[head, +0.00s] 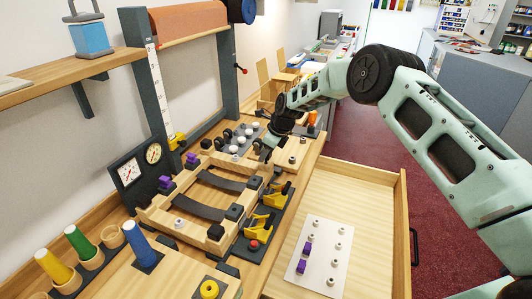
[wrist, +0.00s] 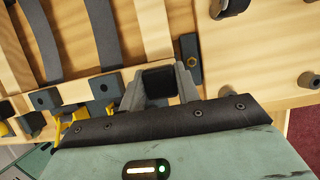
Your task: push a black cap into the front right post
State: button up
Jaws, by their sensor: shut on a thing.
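My gripper (wrist: 160,88) is shut on a black cap (wrist: 160,80), which sits between the two grey fingers in the wrist view. In the head view my gripper (head: 264,150) is low over the far right part of the bench, beside the wooden frame (head: 150,212). The frame carries dark straps and dark corner blocks; one dark block (wrist: 190,58) with a brass-coloured centre is just right of my fingers in the wrist view. I cannot tell which fitting is the front right post, nor whether the held cap touches anything.
Black and white caps (head: 237,138) stand on a board beyond the frame. Yellow toggle clamps (head: 257,224) line the frame's near right side. An open drawer (head: 360,190) holds a white card (head: 318,257) with several small studs and purple pieces. Coloured cones (head: 138,243) stand at lower left.

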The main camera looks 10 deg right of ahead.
jog(key=shift+f, duration=0.15)
jog(key=shift+f+b, duration=0.25)
jog(key=shift+b, duration=0.05)
jog(key=shift+f+b, duration=0.6)
jog(key=shift+f, duration=0.1)
dwell(1.5)
jog(key=o, duration=0.9)
jog(key=shift+c, duration=0.2)
jog(key=shift+o, duration=0.9)
jog(key=shift+f, duration=0.1)
jog(key=shift+s+a, duration=0.1)
jog(key=o, duration=0.3)
